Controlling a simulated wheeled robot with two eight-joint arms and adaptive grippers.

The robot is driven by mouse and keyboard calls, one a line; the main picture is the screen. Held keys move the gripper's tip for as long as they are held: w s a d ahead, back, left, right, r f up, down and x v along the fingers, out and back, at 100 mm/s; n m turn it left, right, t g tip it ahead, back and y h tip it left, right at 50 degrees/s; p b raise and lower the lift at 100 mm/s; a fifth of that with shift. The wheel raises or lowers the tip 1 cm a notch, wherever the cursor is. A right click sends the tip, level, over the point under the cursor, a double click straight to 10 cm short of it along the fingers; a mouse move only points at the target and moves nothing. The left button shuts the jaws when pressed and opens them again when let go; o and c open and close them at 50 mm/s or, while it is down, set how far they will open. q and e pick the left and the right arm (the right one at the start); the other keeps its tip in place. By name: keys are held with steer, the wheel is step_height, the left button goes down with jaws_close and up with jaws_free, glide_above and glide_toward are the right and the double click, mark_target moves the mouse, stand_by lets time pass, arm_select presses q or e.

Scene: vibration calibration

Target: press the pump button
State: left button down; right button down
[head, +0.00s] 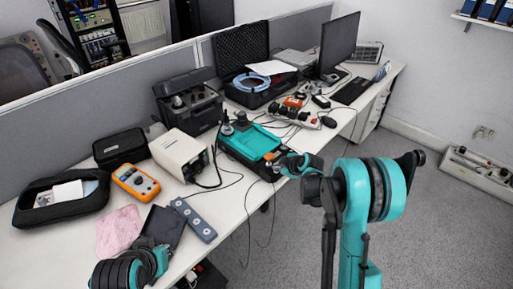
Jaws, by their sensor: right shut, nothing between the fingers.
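A teal and black device (252,141), which may be the pump, sits on the white desk near its front edge. I cannot make out its button clearly; small parts show at its right front corner. My right gripper (278,163) is shut and empty, with its tips at that corner. Whether they touch the device is too small to tell. My left arm comes in at the bottom left, and its end (152,253) is by the desk's front edge; its fingers are not clear.
A beige box instrument (180,153), an orange multimeter (136,182) and a grey power strip (194,219) stand left of the device. An open black case (243,70) and a monitor (338,44) are behind. Cables (247,215) hang off the front edge.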

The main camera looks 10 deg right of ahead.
steer(key=shift+r, duration=0.4)
step_height(320, 180, up, 6)
steer(key=p, duration=0.4)
stand_by(0.4)
steer(key=shift+r, duration=0.1)
